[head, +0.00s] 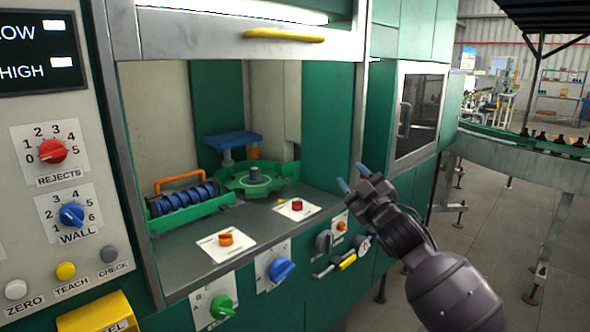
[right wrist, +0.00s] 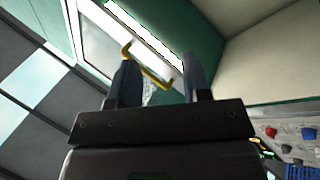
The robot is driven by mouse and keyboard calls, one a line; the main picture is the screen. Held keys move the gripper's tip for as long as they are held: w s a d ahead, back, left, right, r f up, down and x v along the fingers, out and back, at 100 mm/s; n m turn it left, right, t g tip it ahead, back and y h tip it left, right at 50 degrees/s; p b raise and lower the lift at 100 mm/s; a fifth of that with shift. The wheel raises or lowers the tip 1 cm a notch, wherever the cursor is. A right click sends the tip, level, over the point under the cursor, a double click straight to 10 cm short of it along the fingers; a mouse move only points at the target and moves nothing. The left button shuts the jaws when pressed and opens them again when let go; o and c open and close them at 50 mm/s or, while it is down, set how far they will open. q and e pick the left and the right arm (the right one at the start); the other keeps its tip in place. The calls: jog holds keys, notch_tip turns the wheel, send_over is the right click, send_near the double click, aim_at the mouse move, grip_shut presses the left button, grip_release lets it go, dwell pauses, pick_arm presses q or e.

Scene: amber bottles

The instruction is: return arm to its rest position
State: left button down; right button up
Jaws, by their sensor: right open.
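My right gripper (head: 353,177) is in the head view, right of the middle, in front of the machine's right edge. Its two blue-tipped fingers are apart with nothing between them. In the right wrist view the open fingers (right wrist: 158,82) point up past a yellow handle (right wrist: 148,66) on the machine's raised front panel. The same yellow handle (head: 284,35) shows at the top of the head view. My left gripper is in neither view.
The green machine has an open bay with a blue screw roller (head: 182,198) and a green star wheel (head: 254,180). Knobs line its front edge, including a blue knob (head: 281,269). A conveyor (head: 530,142) carries dark bottles at right. The floor between is clear.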

jog(key=s+d+f+m+g+h, duration=0.1)
jog(key=s+d+f+m+h, duration=0.2)
jog(key=f, duration=0.4)
jog(key=s+d+f+m+g+h, duration=0.15)
jog(key=s+f, duration=0.25)
jog(key=f, duration=0.4)
jog(key=s+d+f+m+g+h, duration=0.1)
jog(key=s+d+f+m+g, duration=0.1)
jog(key=s+f, duration=0.7)
jog(key=s+d+f+m+g+h, duration=0.1)
jog(key=s+d+f, duration=0.4)
jog(key=s+f, duration=0.5)
jog(key=s+d+f+m+g+h, duration=0.2)
jog(key=s+d+f+m+h, duration=0.1)
jog(key=s+f, duration=0.6)
jog(key=s+m, duration=0.1)
jog(key=s, duration=0.2)
jog(key=shift+s+d+f+g, duration=0.15)
jog(key=shift+s+f+g, duration=0.05)
jog(key=shift+s+g, duration=0.15)
jog(key=shift+m, duration=0.25)
